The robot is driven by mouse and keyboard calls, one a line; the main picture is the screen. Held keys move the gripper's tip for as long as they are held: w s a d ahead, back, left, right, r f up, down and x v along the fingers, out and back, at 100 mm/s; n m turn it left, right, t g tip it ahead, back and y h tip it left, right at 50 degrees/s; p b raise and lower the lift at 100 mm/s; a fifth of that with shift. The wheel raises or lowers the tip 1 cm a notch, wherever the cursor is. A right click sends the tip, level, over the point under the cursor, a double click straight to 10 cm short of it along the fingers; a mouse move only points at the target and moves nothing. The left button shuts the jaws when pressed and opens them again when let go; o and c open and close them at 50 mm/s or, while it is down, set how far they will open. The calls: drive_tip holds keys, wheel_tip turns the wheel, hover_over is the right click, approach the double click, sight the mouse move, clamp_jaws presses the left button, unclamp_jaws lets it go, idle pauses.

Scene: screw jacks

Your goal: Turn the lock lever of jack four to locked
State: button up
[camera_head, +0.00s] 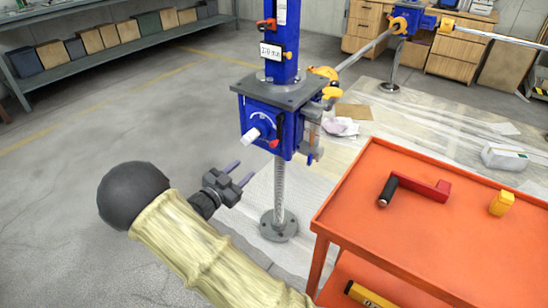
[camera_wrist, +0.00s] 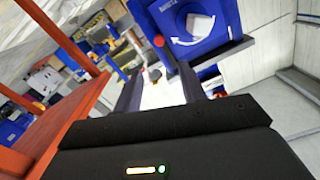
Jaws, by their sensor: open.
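A blue screw jack (camera_head: 268,122) stands upright on a steel post with a round foot. Its housing has a white curved-arrow dial, a white-tipped handle (camera_head: 250,138) and a small red part (camera_head: 274,143) low on the front. A red lever (camera_head: 266,23) sits higher on the blue column. I cannot tell which red part is the lock lever, nor read a jack number. My gripper (camera_head: 245,171) is open and empty, below and left of the housing, apart from it. In the wrist view the blue housing (camera_wrist: 190,22) with its arrow and a red knob (camera_wrist: 158,41) is beyond the fingers.
An orange cart (camera_head: 360,220) stands at the right, bearing a red-and-black crank (camera_head: 415,188) and a yellow block (camera_head: 501,203). Another blue jack (camera_head: 413,20) stands behind, joined by a pipe (camera_head: 365,48). A shelf of boxes (camera_head: 120,48) lines the back left. The left floor is clear.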

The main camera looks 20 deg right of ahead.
sight(272, 146)
idle(0.4)
drive_tip(key=b+x, duration=0.3)
drive_tip(key=x, duration=1.4)
drive_tip(key=shift+d, duration=0.2)
drive_tip(key=shift+c, duration=0.2)
clamp_jaws()
